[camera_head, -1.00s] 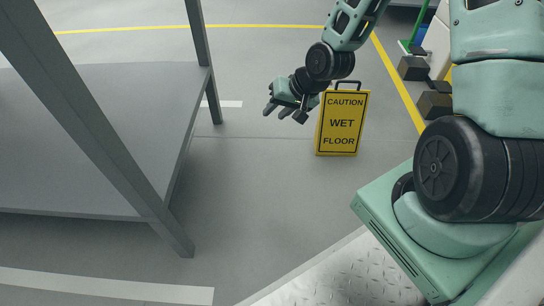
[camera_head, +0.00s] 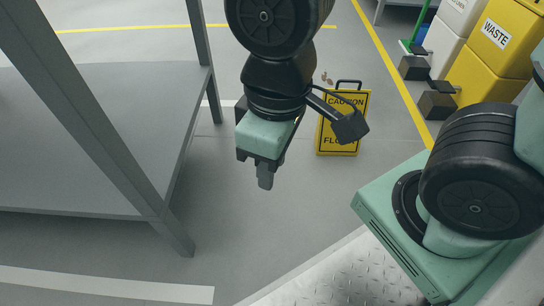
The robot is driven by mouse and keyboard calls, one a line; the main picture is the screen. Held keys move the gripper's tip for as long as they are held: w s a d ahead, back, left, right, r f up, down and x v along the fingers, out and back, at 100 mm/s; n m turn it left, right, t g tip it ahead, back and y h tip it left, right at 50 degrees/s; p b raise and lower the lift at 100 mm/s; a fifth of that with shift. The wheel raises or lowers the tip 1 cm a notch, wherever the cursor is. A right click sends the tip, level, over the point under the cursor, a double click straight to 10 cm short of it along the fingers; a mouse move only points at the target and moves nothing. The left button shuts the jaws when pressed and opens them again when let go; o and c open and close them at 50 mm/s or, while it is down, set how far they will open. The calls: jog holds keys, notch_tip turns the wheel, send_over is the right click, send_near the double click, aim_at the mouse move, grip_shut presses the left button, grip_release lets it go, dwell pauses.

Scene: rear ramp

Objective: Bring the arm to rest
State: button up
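My gripper (camera_head: 265,176) hangs in the upper middle of the head view, pointing down toward the floor. It is seen edge-on, with one finger showing, so its opening is hidden. Nothing is visible in it. My arm (camera_head: 478,165) rises from its green base at the right and leaves the picture at the right edge and the top.
A yellow wet floor sign (camera_head: 338,147) stands upright behind my gripper, partly covered by it. A grey metal shelf rack (camera_head: 90,130) fills the left. Yellow waste bins (camera_head: 492,60) with dark pedals stand at the upper right. The floor (camera_head: 260,230) below is clear.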

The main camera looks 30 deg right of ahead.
notch_tip(320, 180, up, 50)
jog(key=p, duration=5)
jog(key=shift+f, duration=0.1)
